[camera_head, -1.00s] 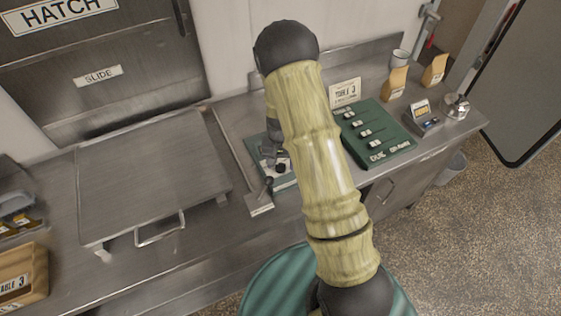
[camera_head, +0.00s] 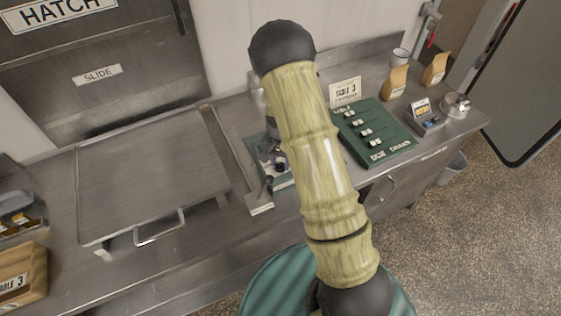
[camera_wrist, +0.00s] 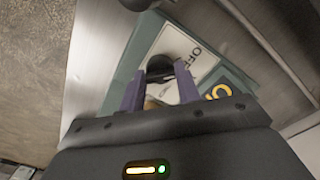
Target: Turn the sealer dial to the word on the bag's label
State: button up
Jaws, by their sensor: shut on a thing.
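The sealer dial (camera_wrist: 160,65) is a dark round knob on a pale plate in the wrist view. My gripper (camera_wrist: 160,78) has its two purple fingers on either side of the dial, shut on it. The word OFF is printed beside the knob, and part of a yellow-lettered dark label shows to the right. In the head view the teal sealer panel (camera_head: 284,182) is partly hidden behind my arm. A brown bag (camera_head: 38,262) at the lower left has a label that appears to read TABLE 3. Two more brown bags, one here (camera_head: 396,84) and one here (camera_head: 435,70), stand at the back right.
A green board with sliders (camera_head: 380,150) and a TABLE 3 card (camera_head: 345,92) are right of my arm. A flat metal lid with a handle (camera_head: 150,180) fills the left counter. A bell (camera_head: 456,105) stands far right.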

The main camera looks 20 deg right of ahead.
aim_at(280, 163)
jog(key=m, duration=0.4)
jog(key=shift+r+m, duration=0.1)
jog(key=shift+m, duration=0.2)
jog(key=m, duration=0.4)
jog(key=shift+w+p, duration=0.1)
jog(key=shift+p, duration=0.25)
jog(key=o, duration=1)
notch_tip(280, 163, up, 17)
jog(key=b, duration=0.3)
jog(key=shift+r, duration=0.2)
